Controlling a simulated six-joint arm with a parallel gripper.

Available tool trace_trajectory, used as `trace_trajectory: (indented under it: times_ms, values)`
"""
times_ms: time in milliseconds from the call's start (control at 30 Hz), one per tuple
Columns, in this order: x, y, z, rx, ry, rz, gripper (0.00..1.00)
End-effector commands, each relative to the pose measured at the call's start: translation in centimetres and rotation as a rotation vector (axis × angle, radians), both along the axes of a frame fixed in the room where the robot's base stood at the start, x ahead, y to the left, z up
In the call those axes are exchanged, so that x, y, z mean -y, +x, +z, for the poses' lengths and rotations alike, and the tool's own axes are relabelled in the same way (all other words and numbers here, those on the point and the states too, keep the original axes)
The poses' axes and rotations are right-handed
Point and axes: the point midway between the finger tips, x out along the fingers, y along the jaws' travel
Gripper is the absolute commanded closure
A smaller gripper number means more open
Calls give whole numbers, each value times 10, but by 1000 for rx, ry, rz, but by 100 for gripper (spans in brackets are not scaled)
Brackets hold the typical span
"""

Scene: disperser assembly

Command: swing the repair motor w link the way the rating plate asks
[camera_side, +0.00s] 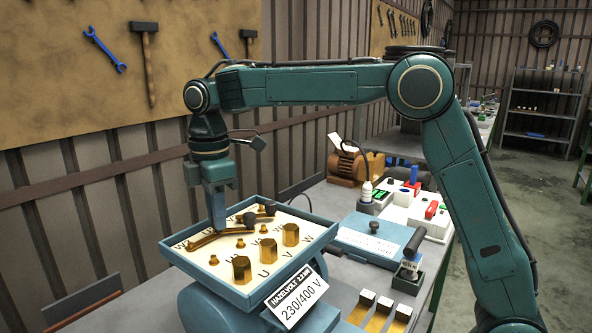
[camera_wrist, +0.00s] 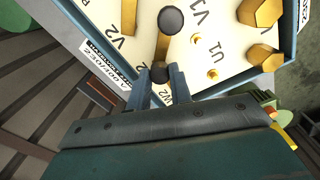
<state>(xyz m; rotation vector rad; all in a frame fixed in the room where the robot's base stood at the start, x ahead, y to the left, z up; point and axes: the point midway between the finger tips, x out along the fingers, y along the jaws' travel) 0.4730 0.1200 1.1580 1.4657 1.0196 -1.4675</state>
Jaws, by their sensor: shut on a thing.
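The repair motor's open terminal box (camera_side: 328,240) has a pale board with brass studs lettered U, V and W. My gripper (camera_side: 219,230) points down over the left part of the board, shut on a black knob of a brass link. In the wrist view the fingertips of my gripper (camera_wrist: 161,78) close around this dark knob, and the brass link (camera_wrist: 162,46) shows just beyond it. Another black knob (camera_wrist: 171,19) is farther up. A second brass link (camera_wrist: 128,16) lies to the left. The rating plate (camera_side: 297,300) reads HAZELVOLT, 230/400 V. The link's seating is hidden.
Tall brass posts (camera_side: 241,268) stand along the near part of the board. A blue lidded box (camera_side: 368,240) and a tray of white, red and green items (camera_side: 418,210) stand to the right. A brown motor (camera_side: 347,167) is behind. Brass strips (camera_side: 377,321) lie at front.

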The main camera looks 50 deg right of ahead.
Motion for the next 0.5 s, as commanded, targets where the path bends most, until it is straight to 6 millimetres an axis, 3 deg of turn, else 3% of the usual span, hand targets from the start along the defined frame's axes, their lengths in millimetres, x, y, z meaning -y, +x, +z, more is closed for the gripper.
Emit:
trace_trajectory:
  times_ms: [500]
  values:
    - [0, 4, 1, 6, 1, 59, 100]
